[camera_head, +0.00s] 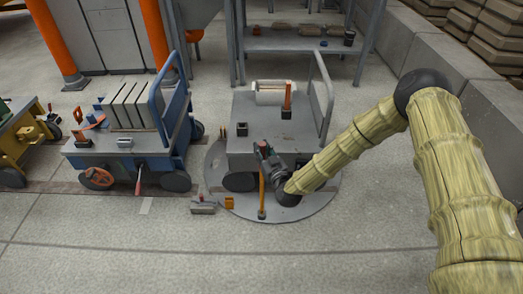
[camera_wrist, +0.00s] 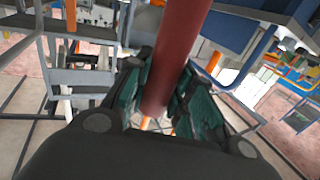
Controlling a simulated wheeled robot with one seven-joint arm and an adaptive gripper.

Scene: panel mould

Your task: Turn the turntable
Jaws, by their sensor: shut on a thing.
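The turntable (camera_head: 225,199) is a round grey plate set in the floor, with a grey cart (camera_head: 250,136) standing on it. My gripper (camera_head: 266,153) is low over the plate's front half, at the front side of the cart. In the wrist view, my gripper (camera_wrist: 166,108) has its teal-padded fingers on both sides of a dark red round bar (camera_wrist: 178,52) and is shut on it. The bar's far end is out of frame. An orange upright lever (camera_head: 262,190) stands at the plate's front edge, just left of my wrist.
A blue cart (camera_head: 120,160) with grey slabs stands left of the plate. A small grey block (camera_head: 203,208) and an orange piece (camera_head: 229,203) lie by the plate's front left edge. A grey bench (camera_head: 295,45) stands behind. The front floor is clear.

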